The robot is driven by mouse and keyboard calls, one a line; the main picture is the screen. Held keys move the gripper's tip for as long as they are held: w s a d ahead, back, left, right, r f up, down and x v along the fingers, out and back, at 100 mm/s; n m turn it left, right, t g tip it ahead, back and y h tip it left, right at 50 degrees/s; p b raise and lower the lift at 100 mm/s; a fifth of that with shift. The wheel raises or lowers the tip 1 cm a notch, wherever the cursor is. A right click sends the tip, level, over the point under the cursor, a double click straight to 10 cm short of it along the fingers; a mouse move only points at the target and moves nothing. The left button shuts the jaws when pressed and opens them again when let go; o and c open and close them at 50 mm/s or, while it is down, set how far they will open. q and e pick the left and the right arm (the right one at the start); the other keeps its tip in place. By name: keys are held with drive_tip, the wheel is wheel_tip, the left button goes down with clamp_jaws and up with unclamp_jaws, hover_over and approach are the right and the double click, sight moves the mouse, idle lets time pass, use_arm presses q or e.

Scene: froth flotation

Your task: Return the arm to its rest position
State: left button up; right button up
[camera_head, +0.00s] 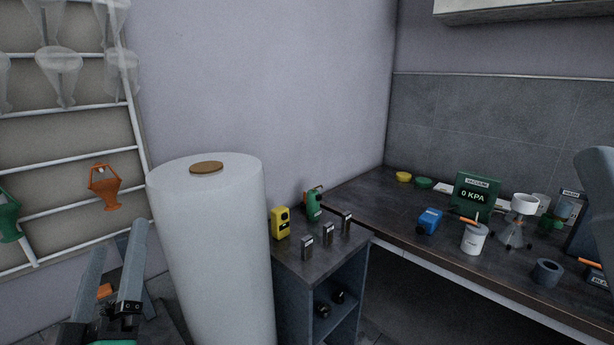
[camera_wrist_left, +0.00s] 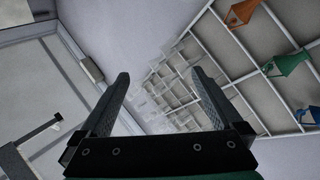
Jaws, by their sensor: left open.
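My left gripper (camera_head: 118,272) is at the lower left of the head view, pointing up, with its two fingers apart and nothing between them. In the left wrist view the same gripper (camera_wrist_left: 158,95) shows both fingers spread and empty, with the wall and rack beyond them. A large grey-white cylinder (camera_head: 212,255) stands just right of the gripper in the head view, apart from it.
A wall rack (camera_head: 70,148) with hanging clear funnels, an orange holder (camera_head: 104,187) and a green holder (camera_head: 8,215) is above the left gripper. A small cabinet (camera_head: 310,262) and a dark bench (camera_head: 385,205) with vacuum gauge (camera_head: 475,194) and labware stand right.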

use_arm(q)
drive_tip(key=s+d+r+m+t+h+p, duration=0.1)
drive_tip(key=s+d+r+m+t+h, duration=0.3)
drive_tip(key=r, duration=0.5)
drive_tip(key=s+d+r+m+t+h, duration=0.2)
drive_tip(key=s+d+r+m+h, duration=0.4)
drive_tip(key=r, duration=0.3)
wheel_tip(320, 180, up, 37)
drive_tip(key=a+m+p, duration=0.1)
drive_tip(key=m+p, duration=0.1)
drive_tip(key=p, duration=3.6)
drive_tip(key=shift+w+a+g, duration=0.15)
drive_tip(key=shift+w+g, duration=0.15)
use_arm(e)
wheel_tip(320, 180, up, 40)
drive_tip(key=shift+r, duration=0.25)
use_arm(q)
drive_tip(key=shift+r, duration=0.1)
